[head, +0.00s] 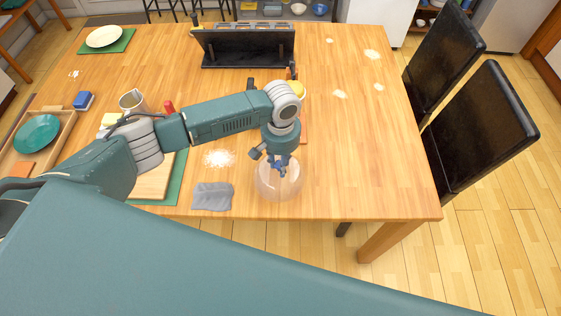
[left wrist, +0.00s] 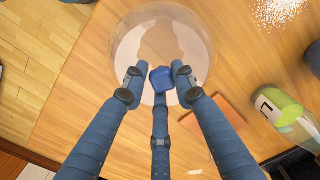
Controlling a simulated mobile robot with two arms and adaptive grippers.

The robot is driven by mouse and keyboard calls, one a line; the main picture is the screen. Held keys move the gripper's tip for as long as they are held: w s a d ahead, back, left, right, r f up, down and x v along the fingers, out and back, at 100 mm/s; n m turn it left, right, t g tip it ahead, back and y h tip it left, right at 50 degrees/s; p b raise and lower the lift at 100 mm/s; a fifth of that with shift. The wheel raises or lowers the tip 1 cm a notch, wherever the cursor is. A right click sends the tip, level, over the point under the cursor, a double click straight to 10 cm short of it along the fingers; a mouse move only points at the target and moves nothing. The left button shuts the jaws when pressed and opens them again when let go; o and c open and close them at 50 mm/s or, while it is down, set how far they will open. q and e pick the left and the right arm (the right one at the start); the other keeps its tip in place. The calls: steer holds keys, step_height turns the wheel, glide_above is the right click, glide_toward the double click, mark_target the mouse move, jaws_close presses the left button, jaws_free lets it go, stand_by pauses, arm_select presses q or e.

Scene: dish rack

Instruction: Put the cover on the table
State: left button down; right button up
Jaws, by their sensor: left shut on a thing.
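The cover (head: 283,190) is a clear dome near the front edge of the wooden table (head: 350,170). It also shows in the left wrist view (left wrist: 140,42), where its blue knob (left wrist: 161,79) sits between my fingers. My left gripper (head: 281,164) is above the dome and shut on the knob. The fingers also show in the left wrist view (left wrist: 158,82). I cannot tell whether the dome's rim touches the table or hangs just above it. My right gripper is not in view.
A grey cloth (head: 212,196) and a patch of white powder (head: 219,158) lie left of the cover. A black stand (head: 245,45) is at the back. A tray with a green plate (head: 36,134) is at left. The table's right side is mostly clear; chairs (head: 480,130) stand beyond.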

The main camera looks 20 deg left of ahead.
arm_select(q)
steer(key=shift+f, duration=0.35)
steer(key=shift+f, duration=0.2)
steer(key=c, duration=1.3)
jaws_free()
steer(key=shift+c, duration=0.2)
steer(key=shift+r, duration=0.1)
step_height(320, 180, up, 12)
steer(key=shift+c, duration=0.2)
jaws_close()
